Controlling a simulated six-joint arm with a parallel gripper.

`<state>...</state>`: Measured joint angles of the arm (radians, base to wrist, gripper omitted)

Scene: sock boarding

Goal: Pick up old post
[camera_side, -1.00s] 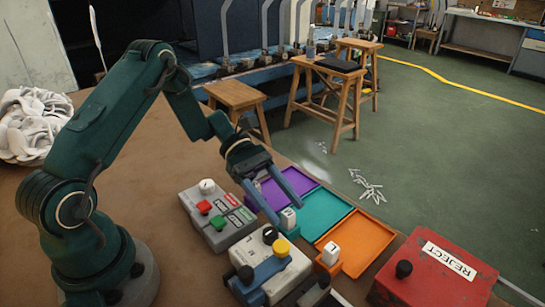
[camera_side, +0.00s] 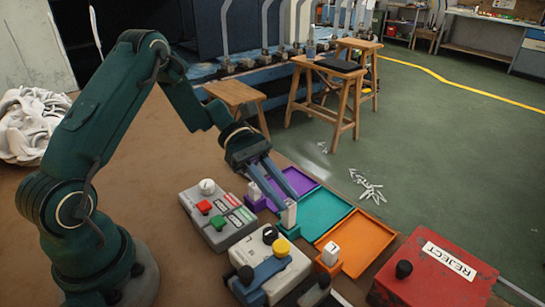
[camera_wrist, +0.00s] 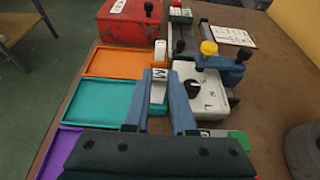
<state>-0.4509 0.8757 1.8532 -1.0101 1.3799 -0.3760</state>
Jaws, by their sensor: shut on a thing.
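My gripper (camera_wrist: 160,90) is shut on a white block-like post marked M (camera_wrist: 159,87), with a blue finger on each side of it. In the side view the fingers reach down to this post (camera_side: 289,215) at the near left edge of the teal tray (camera_side: 327,211). Whether its foot is clear of the tray's holder I cannot tell. Another white post (camera_side: 330,253) stands upright at the orange tray's near corner. A third white post (camera_side: 254,190) stands by the purple tray (camera_side: 296,181), beside my fingers.
The orange tray (camera_side: 368,238) lies beyond the teal one. A white machine (camera_side: 282,277) with a dial and a yellow knob, and a grey button box (camera_side: 218,232), stand close by. A red REJECT box (camera_side: 430,283) is at right.

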